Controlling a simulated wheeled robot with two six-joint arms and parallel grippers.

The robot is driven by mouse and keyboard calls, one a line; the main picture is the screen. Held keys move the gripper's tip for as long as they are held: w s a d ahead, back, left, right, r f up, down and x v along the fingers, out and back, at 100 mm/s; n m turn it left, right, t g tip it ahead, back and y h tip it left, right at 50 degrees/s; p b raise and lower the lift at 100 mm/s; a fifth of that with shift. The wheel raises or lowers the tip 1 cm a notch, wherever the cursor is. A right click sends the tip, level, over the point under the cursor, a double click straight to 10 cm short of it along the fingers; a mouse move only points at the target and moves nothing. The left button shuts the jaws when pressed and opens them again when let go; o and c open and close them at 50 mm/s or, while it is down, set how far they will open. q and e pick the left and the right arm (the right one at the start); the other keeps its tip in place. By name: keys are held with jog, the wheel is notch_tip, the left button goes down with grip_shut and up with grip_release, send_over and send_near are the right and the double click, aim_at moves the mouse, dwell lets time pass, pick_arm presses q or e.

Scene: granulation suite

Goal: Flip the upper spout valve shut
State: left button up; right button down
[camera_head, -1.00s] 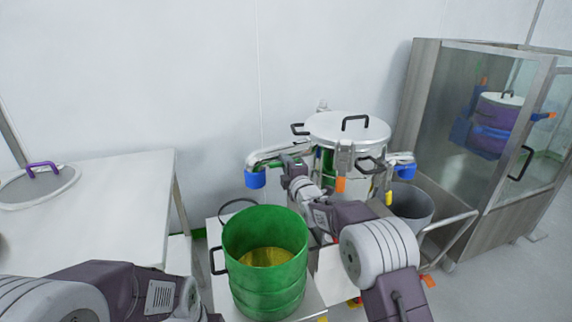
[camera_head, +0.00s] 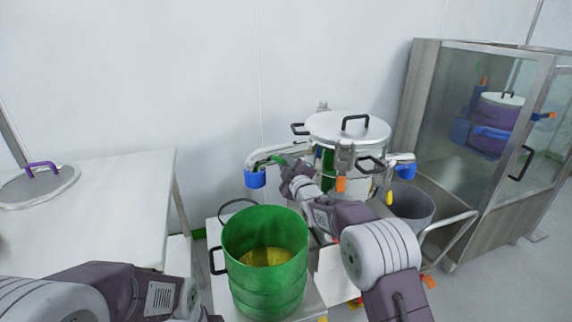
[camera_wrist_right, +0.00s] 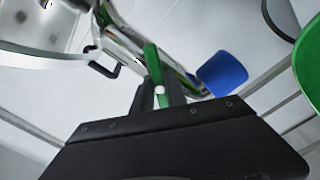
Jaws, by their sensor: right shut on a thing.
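A steel vessel (camera_head: 345,132) with a lidded top stands at centre right. A steel spout pipe (camera_head: 262,156) runs left from it to a blue end (camera_head: 255,179). A green valve lever (camera_head: 278,159) sits on this upper spout. My right gripper (camera_head: 287,163) is at the spout. In the right wrist view its dark fingers (camera_wrist_right: 159,92) are shut on the green lever (camera_wrist_right: 152,65), which lies near the pipe; the blue end (camera_wrist_right: 222,74) is to the right. The fingers partly hide the lever's base. My left arm shows at the bottom left, its gripper out of view.
A green drum (camera_head: 230,245) with yellow contents stands in front, below the blue end. A second blue-ended outlet (camera_head: 405,158) and a grey bin (camera_head: 412,205) are on the right. A glass-fronted cabinet (camera_head: 425,110) stands behind. A white table (camera_head: 110,205) is on the left.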

jog(key=m, duration=0.5)
jog(key=m+p, duration=0.1)
jog(key=m, duration=0.5)
jog(key=shift+f, duration=0.1)
dwell(0.5)
jog(key=c, duration=1.3)
grip_release()
jog(key=v, duration=0.9)
jog(key=shift+p, duration=0.35)
